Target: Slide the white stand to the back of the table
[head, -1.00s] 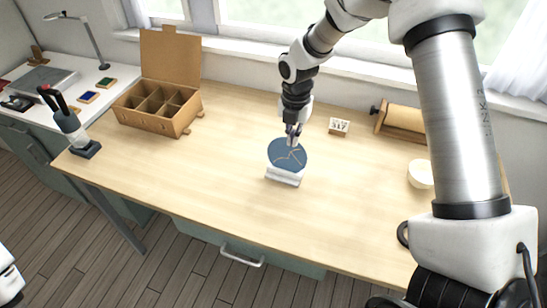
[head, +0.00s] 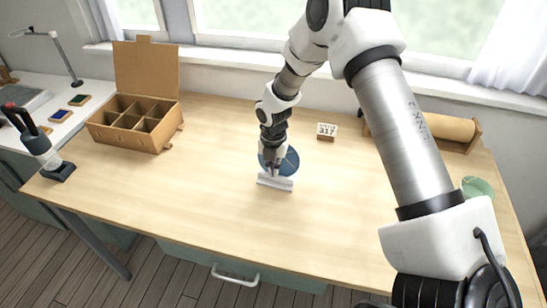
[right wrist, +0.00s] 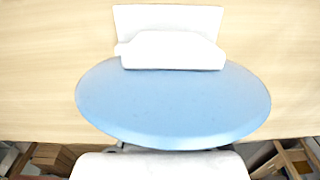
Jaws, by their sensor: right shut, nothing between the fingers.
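The white stand (head: 275,182) is near the middle of the wooden table, its low front ledge towards the front edge. It bears a round blue plate (head: 292,162) with a gold seam, leaning on it. My right gripper (head: 272,172) is shut and empty, pointing down in front of the plate, close above the ledge; I cannot tell whether it touches. It hides part of the plate. In the right wrist view, the stand's white ledge (right wrist: 172,50) crosses the plate's edge, and the blue plate (right wrist: 175,105) fills the middle. My left gripper is out of view.
A cardboard box with compartments (head: 137,132) stands at the back left. A small 317 card (head: 327,130) and a brown roll (head: 450,128) are at the back right. A green dish (head: 478,187) is at the right.

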